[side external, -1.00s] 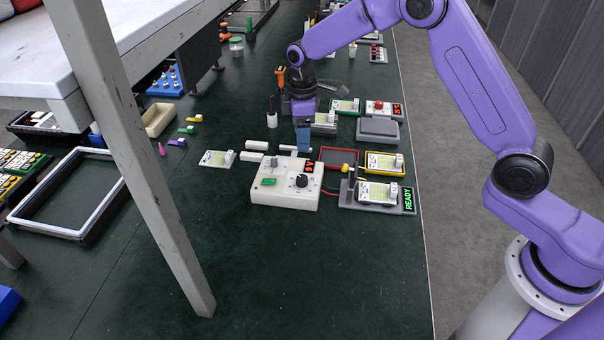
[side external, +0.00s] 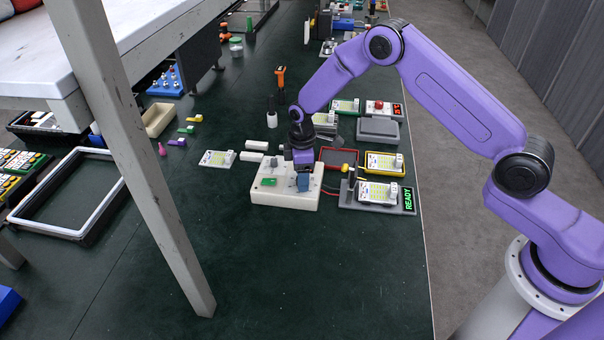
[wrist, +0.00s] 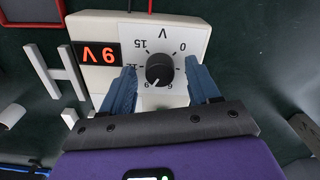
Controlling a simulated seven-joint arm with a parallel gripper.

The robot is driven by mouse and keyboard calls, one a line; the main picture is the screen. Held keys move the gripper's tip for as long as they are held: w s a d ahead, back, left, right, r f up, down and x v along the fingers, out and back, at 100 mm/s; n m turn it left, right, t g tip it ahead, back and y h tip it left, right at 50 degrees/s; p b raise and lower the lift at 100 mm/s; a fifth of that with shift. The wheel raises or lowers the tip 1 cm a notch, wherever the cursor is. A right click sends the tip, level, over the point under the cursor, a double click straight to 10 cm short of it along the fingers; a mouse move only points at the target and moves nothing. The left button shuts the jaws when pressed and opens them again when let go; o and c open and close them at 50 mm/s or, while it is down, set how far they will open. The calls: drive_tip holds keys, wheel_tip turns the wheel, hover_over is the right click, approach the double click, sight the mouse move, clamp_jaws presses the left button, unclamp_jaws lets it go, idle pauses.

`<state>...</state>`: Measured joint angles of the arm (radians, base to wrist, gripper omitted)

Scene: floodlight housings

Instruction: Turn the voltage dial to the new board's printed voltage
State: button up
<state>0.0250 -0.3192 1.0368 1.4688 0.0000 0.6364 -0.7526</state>
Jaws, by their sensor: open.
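The black voltage dial (wrist: 159,69) is on a pale control box (side external: 257,197). In the side view my gripper (side external: 303,182) hides the dial and display. One board (side external: 378,192) sits in a grey fixture showing READY. Its printed voltage is too small to read, and I cannot tell which board is new.
Another board (side external: 216,158) lies left of the box, and a yellow-framed tray (side external: 398,170) holds one behind the fixture. A red-rimmed tray (side external: 338,156) is behind the box. The mat in front is clear.

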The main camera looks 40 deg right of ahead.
drive_tip(key=c, duration=1)
drive_tip(key=shift+c, duration=0.2)
drive_tip(key=shift+m, duration=0.3)
drive_tip(key=m, duration=0.4)
drive_tip(key=shift+m, duration=0.3)
drive_tip(key=m, duration=0.5)
drive_tip(key=shift+m, duration=0.3)
drive_tip(key=o, duration=1)
